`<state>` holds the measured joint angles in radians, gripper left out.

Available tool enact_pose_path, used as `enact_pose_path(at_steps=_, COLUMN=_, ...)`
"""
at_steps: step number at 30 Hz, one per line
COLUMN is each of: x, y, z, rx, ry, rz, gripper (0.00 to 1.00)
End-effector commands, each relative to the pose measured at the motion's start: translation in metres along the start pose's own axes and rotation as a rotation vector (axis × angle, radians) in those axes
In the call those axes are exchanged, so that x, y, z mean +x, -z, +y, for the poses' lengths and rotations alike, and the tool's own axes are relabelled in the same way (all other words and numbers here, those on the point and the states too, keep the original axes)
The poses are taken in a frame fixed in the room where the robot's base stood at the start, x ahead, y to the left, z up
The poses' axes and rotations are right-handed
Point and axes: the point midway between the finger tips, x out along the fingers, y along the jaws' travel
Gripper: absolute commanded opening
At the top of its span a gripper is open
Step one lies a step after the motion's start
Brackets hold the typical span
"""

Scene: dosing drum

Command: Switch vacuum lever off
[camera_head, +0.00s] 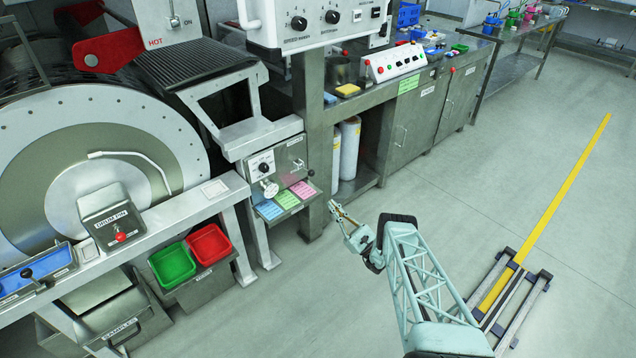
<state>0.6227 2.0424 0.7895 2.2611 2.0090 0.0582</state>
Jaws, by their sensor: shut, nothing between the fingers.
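No label reading "vacuum" is legible, so I cannot tell which lever is the vacuum lever. A black-knobbed lever (27,273) stands on a blue panel at the far left. A small toggle lever (173,19) is on the white panel marked HOT at the top. A small dark-tipped lever (311,173) sticks out at the right side of the steel control box (277,160). My gripper (335,206) is shut and empty, over the floor to the lower right of that box, apart from all levers.
A large round drum (60,130) fills the left. Green (172,263) and red (209,244) bins sit below its frame. Colored cards (285,198) lie under the control box. A steel bench (425,110) runs behind.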

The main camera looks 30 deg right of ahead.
Motion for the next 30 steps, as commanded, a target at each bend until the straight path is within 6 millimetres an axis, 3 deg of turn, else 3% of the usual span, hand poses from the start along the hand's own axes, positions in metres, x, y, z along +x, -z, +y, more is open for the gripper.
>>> enact_pose_path(at_steps=14, x=0.006, y=0.000, z=0.000, rx=0.000, ry=-0.001, rz=0.000, gripper=0.00)
enact_pose_path(at_steps=30, x=0.042, y=0.001, z=0.000, rx=0.001, ry=-0.001, rz=0.000, gripper=0.00)
